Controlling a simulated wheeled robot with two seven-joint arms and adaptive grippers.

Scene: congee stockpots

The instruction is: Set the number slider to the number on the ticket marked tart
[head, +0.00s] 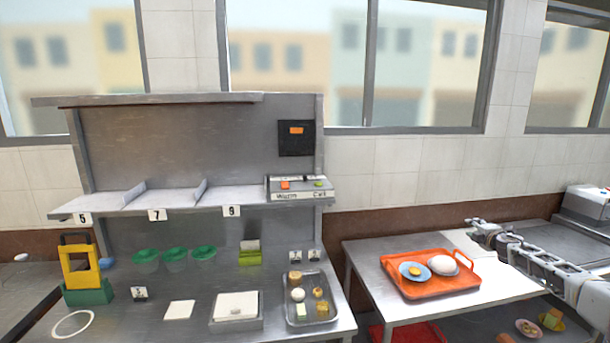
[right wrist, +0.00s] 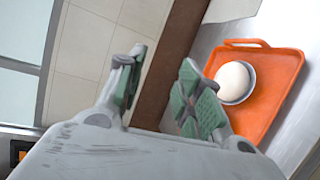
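No ticket reading tart can be made out. Small dark-marked cards stand on the left counter: one at its front left (head: 140,293) and two at the back right (head: 295,256) (head: 315,256); their print is too small to read. A grey control box (head: 300,196) lettered "Warm" and "Call" sits on the shelf's right end, with an orange and a green piece on top. I cannot tell whether it holds the number slider. My right gripper (head: 482,232) is beside the right table's back edge, empty; its green-padded fingers stand apart in the right wrist view (right wrist: 163,68). My left gripper is out of view.
The shelf (head: 180,200) carries labels 5, 7 and 9. A black panel (head: 296,138) hangs above the box. An orange tray (head: 430,290) with dishes is on the right table.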

